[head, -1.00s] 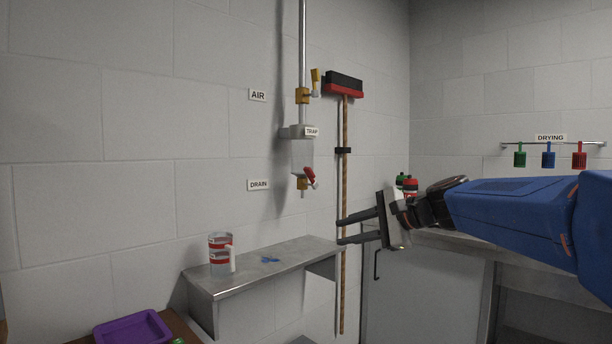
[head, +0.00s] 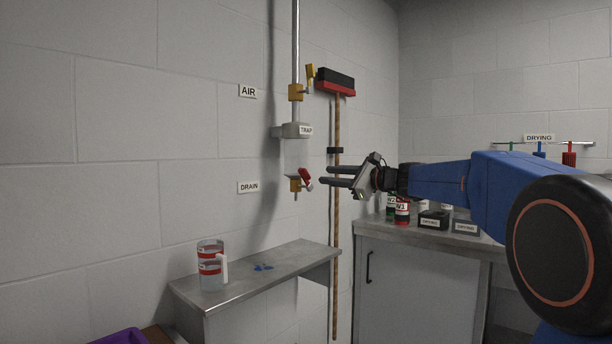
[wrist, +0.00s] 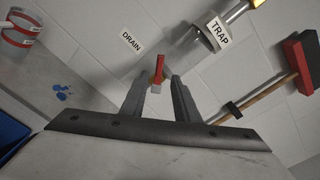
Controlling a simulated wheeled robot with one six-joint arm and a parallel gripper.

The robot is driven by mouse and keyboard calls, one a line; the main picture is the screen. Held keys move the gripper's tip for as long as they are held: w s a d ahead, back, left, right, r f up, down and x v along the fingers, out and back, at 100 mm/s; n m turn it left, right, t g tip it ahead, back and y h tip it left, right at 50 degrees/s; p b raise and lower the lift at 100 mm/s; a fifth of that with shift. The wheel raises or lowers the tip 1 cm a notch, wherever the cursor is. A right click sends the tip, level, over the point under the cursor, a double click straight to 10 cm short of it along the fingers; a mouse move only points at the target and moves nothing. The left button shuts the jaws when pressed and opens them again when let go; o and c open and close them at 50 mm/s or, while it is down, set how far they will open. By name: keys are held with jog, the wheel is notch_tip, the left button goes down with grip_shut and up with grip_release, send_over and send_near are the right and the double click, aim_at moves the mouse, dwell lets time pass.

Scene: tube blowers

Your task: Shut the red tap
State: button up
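The red tap (head: 305,179) is on the brass drain fitting under the trap (head: 292,130), beside the DRAIN sign (head: 248,187). Its red lever is tilted, its upper end leaning left in the head view. My gripper (head: 327,175) is open and empty just right of the tap, its two dark fingers pointing at it. In the wrist view the red lever (wrist: 160,64) shows just beyond and between the fingertips of my gripper (wrist: 157,80). I cannot tell if a finger touches it.
A yellow-handled air tap (head: 309,76) sits higher on the pipe. A broom (head: 337,200) hangs on the wall behind my gripper. A steel shelf (head: 290,268) below carries a red-banded jug (head: 211,268). Bottles (head: 402,211) and small boxes stand on the right counter.

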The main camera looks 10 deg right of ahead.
aim_at(308, 174)
jog(key=x, duration=1)
jog(key=shift+w+a, duration=0.15)
grip_shut()
